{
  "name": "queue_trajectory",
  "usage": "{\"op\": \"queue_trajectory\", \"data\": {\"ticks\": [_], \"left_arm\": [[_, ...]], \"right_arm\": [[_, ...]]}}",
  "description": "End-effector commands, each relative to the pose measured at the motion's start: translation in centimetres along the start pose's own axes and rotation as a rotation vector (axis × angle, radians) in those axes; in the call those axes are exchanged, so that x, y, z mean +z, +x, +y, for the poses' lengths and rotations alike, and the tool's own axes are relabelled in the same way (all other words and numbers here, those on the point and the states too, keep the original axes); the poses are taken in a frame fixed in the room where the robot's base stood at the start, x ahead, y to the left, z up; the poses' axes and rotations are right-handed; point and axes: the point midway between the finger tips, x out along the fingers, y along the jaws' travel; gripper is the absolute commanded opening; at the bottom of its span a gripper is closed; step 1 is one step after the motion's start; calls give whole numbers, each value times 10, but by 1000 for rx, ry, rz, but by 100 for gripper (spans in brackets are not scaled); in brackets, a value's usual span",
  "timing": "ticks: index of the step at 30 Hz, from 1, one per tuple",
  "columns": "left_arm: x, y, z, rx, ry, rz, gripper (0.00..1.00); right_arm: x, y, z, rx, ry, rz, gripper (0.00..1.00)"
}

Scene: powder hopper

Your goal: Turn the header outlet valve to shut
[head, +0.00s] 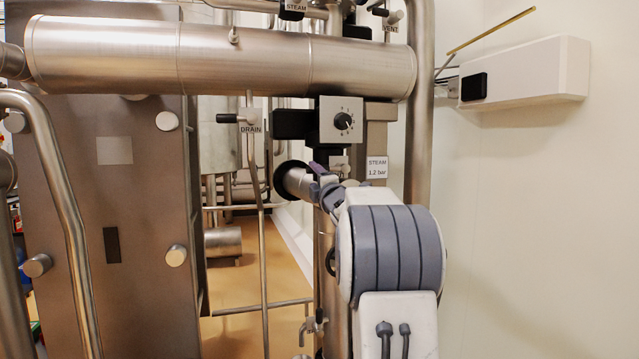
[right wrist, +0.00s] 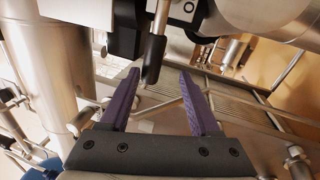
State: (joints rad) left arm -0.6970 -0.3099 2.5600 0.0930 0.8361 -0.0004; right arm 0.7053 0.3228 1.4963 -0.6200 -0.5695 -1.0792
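No label in view reads header outlet. In the right wrist view a lever with a steel stem and a black grip (right wrist: 153,60) hangs down between the purple fingers of my right gripper (right wrist: 165,95). The fingers are open, with a gap on each side of the grip; I see no clear contact. In the head view my right gripper (head: 322,180) is beside a dark-rimmed steel pipe end (head: 295,181), below the grey box with a dial (head: 341,120). The lever is hidden there behind my gripper and wrist. My left gripper is not in view.
The large steel header (head: 220,55) crosses above. A drain lever with a black handle (head: 228,118) is to the left. A steam pressure sign (head: 377,168) hangs just above my wrist. A thin vertical pipe (head: 260,230) stands left of my arm. A white wall box (head: 525,72) is at right.

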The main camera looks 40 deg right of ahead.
Motion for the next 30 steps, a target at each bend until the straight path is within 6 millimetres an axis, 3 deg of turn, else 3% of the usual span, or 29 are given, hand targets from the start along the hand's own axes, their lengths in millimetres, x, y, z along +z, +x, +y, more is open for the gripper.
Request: {"op": "queue_trajectory", "data": {"ticks": [15, 21, 30], "left_arm": [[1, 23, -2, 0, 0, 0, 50], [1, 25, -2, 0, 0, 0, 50], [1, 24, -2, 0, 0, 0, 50]], "right_arm": [[1, -90, -1, -1, -1, -3, 59], [1, -103, 0, -1, 0, -1, 59], [1, -103, 0, -1, 0, -1, 59]]}}
